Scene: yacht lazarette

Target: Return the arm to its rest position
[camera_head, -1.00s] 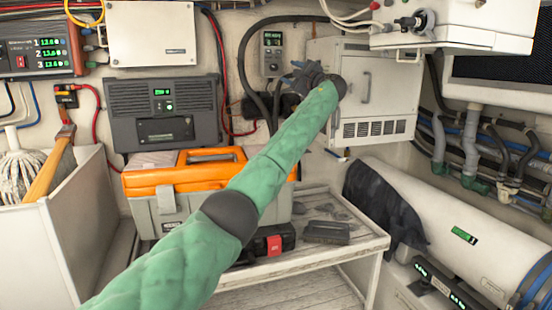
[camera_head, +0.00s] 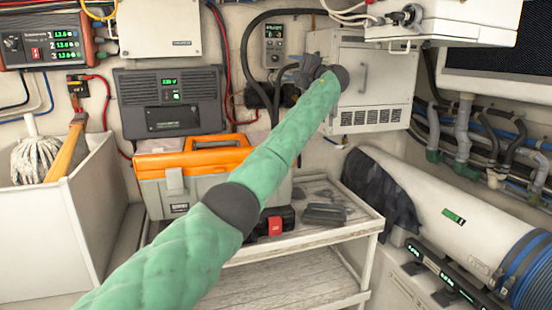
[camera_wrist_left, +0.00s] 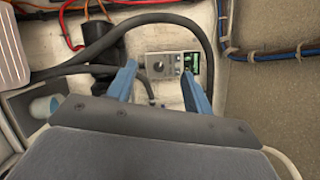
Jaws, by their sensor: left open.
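My left arm, covered in green padding, reaches up and away across the middle of the head view. My left gripper (camera_head: 291,77) is at its far end, in front of the wall beside the white cabinet (camera_head: 362,85), partly hidden by the wrist. In the left wrist view the two blue fingers of the left gripper (camera_wrist_left: 161,72) stand apart with nothing between them. A small grey wall device with a knob (camera_wrist_left: 162,65) shows beyond them; I cannot tell the distance. My right gripper is in neither view.
An orange-and-grey toolbox (camera_head: 190,147) stands on a pale bench (camera_head: 300,245) behind my forearm. A white bin (camera_head: 95,205) with a mop is at left. A large white cylinder (camera_head: 440,205) lies at right. Black hoses (camera_head: 246,60) run near the gripper.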

